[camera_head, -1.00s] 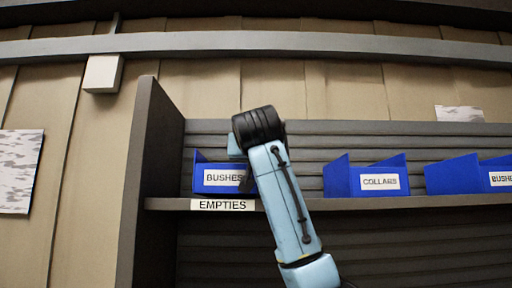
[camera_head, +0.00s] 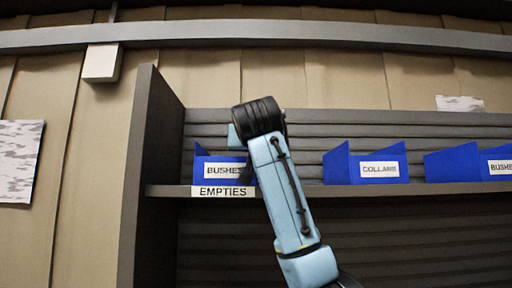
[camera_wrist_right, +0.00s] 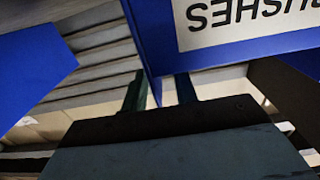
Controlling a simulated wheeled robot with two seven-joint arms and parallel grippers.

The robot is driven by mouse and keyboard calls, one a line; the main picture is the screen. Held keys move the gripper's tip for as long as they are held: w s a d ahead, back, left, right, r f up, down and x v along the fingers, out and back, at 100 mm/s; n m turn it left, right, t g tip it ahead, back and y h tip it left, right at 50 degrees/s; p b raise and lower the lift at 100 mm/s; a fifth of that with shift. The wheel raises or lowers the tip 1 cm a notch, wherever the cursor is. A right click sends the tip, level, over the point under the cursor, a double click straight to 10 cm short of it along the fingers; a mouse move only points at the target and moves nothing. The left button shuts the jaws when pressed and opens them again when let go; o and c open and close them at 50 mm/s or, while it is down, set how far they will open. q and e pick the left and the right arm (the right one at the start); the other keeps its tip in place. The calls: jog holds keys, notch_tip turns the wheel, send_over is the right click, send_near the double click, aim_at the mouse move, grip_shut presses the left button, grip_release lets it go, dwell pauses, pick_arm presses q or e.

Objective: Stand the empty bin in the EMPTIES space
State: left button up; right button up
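The blue bin labelled BUSHES (camera_head: 204,172) stands upright on the shelf at the left end, just above the EMPTIES label (camera_head: 222,192), in the head view. It looks level with the other bins. My right gripper is at its right side, mostly hidden behind my wrist in the head view. In the right wrist view the bin (camera_wrist_right: 150,40) fills the top, its label upside down. My right gripper's fingers (camera_wrist_right: 160,90) lie either side of the bin's wall edge, with a gap showing; they look open. The bin's inside is hidden. My left gripper is not in view.
A blue COLLARS bin (camera_head: 338,168) and another blue bin (camera_head: 452,168) stand farther right on the shelf (camera_head: 420,189). Bare shelf lies between the bins. A dark upright panel (camera_head: 145,160) closes the shelf's left end.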

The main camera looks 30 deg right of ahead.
jog(key=b+v, duration=0.5)
jog(key=v, duration=0.8)
jog(key=shift+s, duration=0.25)
